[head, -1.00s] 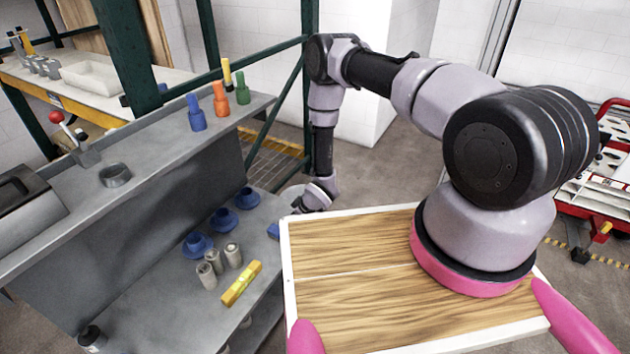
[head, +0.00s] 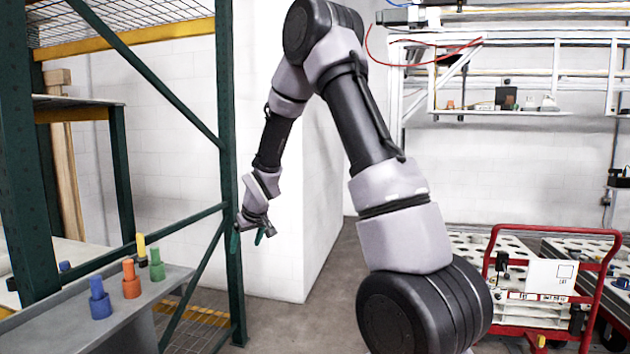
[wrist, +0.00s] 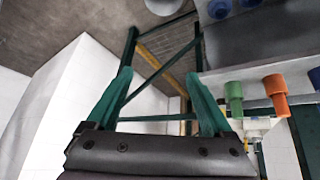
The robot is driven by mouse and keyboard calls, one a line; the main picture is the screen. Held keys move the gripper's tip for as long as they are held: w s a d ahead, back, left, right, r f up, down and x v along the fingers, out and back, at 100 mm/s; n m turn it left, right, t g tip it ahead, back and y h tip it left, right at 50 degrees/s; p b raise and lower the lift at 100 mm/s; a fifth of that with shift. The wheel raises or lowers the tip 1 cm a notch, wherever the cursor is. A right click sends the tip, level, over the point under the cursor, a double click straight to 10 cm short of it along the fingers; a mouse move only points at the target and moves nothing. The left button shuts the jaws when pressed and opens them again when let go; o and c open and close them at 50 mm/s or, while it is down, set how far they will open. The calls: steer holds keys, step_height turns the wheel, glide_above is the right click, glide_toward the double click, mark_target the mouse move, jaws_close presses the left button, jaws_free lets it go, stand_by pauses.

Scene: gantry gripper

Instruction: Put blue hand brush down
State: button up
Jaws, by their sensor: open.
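My gripper (head: 250,238) hangs in the air in front of the green rack post in the head view, its two green fingers spread apart. In the wrist view my gripper (wrist: 158,75) is also open, with nothing between its fingers. I cannot make out a blue hand brush in either current view. The lower shelf of the grey bench is out of the head view.
The grey bench (head: 115,310) at lower left carries a blue bottle (head: 99,299), an orange one (head: 131,279) and a green one (head: 156,265). A green rack (head: 228,150) stands behind. A red cart (head: 497,240) is at right.

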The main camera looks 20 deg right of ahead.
steer(key=s+d+r+m, duration=0.2)
steer(key=s+d+r, duration=0.1)
steer(key=s+r, duration=0.5)
steer(key=s+d+r+m, duration=0.2)
steer(key=s+d+r, duration=0.3)
steer(key=r, duration=0.6)
steer(key=s+r+m, duration=0.1)
steer(key=s+r, duration=0.1)
steer(key=s, duration=0.8)
steer(key=s+r+m+t, duration=0.1)
steer(key=s+r+m, duration=0.1)
steer(key=s, duration=0.8)
steer(key=shift+s+a+r+m+y, duration=0.15)
steer(key=shift+s+r+m+y, duration=0.15)
steer(key=shift+r, duration=0.55)
